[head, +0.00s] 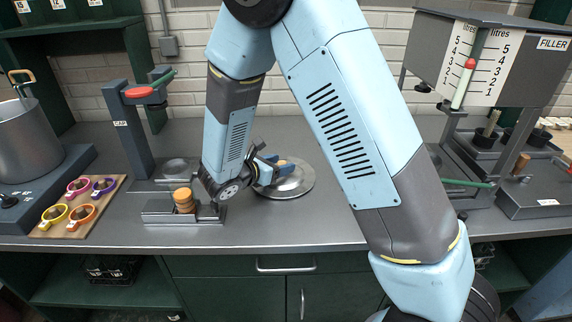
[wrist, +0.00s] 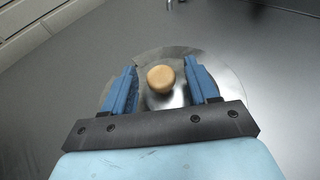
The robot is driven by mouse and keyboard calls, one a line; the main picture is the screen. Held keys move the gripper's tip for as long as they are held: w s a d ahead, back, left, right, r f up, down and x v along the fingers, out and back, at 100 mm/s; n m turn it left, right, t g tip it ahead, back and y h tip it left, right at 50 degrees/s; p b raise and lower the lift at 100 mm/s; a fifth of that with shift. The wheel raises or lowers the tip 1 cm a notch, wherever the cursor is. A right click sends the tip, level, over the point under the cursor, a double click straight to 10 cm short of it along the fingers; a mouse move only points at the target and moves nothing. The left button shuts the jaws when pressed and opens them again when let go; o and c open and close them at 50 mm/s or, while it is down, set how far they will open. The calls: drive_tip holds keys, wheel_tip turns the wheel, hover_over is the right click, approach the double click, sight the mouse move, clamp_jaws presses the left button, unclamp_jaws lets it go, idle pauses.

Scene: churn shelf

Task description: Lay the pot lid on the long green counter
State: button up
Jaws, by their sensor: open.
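The pot lid (head: 296,184) is a shiny round metal disc with a tan knob. It lies on the counter (head: 340,236), which has a grey top and a dark green front. In the wrist view the lid (wrist: 152,57) is below my gripper and its knob (wrist: 160,79) shows between the two blue fingers. My gripper (head: 271,170) is open at the left side of the lid, its fingers on either side of the knob and apart from it. It also shows in the wrist view (wrist: 160,68). My wrist hides part of the lid.
Left of the lid stand a press with a red knob (head: 138,92) and a small stack of tan discs (head: 184,200). A filler machine (head: 480,60) stands right. The counter behind the lid is clear.

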drive_tip(key=v, duration=1)
drive_tip(key=shift+s+a+r, duration=0.2)
drive_tip(key=shift+a, duration=0.05)
drive_tip(key=s+d+r+m+g+y, duration=0.1)
drive_tip(key=s+d+r+m+g, duration=0.1)
drive_tip(key=d+r+m+g, duration=0.5)
drive_tip(key=s+d+r+m+g+y, duration=0.1)
drive_tip(key=s+d+r+m, duration=0.3)
drive_tip(key=d, duration=0.7)
drive_tip(key=s+d+r+m+t+y, duration=0.3)
drive_tip(key=s+d+r+m+y, duration=0.5)
drive_tip(key=m, duration=0.7)
drive_tip(key=s+d+r, duration=0.1)
drive_tip(key=s+d, duration=0.1)
drive_tip(key=s, duration=0.1)
drive_tip(key=shift+s+r+m+t+y, duration=0.2)
drive_tip(key=shift+s+m+t+y, duration=0.1)
drive_tip(key=shift+s, duration=0.1)
drive_tip(key=shift+d, duration=0.1)
drive_tip(key=shift+c, duration=0.2)
